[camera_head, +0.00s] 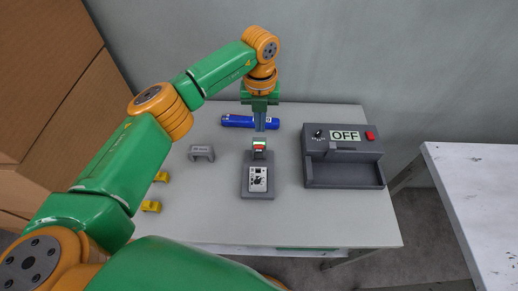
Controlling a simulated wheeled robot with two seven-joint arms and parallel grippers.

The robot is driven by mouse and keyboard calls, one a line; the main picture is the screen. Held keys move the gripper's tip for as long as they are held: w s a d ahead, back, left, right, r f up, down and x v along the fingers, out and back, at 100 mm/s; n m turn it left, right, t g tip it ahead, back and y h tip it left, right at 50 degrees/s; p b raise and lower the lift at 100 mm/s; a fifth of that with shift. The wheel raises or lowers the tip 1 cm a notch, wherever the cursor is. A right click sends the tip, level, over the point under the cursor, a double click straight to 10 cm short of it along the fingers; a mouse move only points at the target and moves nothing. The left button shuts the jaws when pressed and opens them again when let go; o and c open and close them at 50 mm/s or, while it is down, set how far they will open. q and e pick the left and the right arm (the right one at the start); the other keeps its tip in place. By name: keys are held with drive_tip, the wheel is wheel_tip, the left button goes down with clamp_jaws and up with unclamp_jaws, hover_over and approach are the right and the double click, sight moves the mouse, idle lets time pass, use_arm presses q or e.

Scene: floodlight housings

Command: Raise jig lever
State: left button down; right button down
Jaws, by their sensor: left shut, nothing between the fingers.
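The jig (258,193) is a small dark grey block in the middle of the table, with a white printed label on its top. A small part with red and green marking (259,144) stands at its back end, and it looks like the lever; its exact angle is too small to tell. My left gripper (260,130) points straight down at the back end of the jig, right above or behind this part. It is shut with nothing held. Whether its fingertips touch the lever cannot be told. My right gripper is not in view.
A grey box with an OFF display (345,136), a knob and a red button stands at the right. A blue cylinder (238,121) lies behind the jig. A grey bracket (202,153) and yellow pieces (151,206) lie at the left. The table (300,225) is clear in front.

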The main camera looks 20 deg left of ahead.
sight(258, 150)
use_arm(q)
drive_tip(key=s+d+p, duration=0.1)
drive_tip(key=s, duration=0.5)
drive_tip(key=shift+s+d+p, duration=0.2)
drive_tip(key=shift+d+p, duration=0.1)
drive_tip(key=shift+p, duration=0.05)
wheel_tip(258, 150, down, 4)
drive_tip(key=b, duration=0.4)
drive_tip(key=shift+f, duration=0.15)
drive_tip(key=shift+w+a+r+b, duration=0.25)
drive_tip(key=shift+w+b, duration=0.25)
drive_tip(key=shift+b, duration=0.15)
drive_tip(key=shift+w+a+r+b, duration=0.1)
drive_tip(key=shift+w+a+b, duration=0.1)
drive_tip(key=shift+w+b, duration=0.35)
idle(1.3)
drive_tip(key=shift+s, duration=0.1)
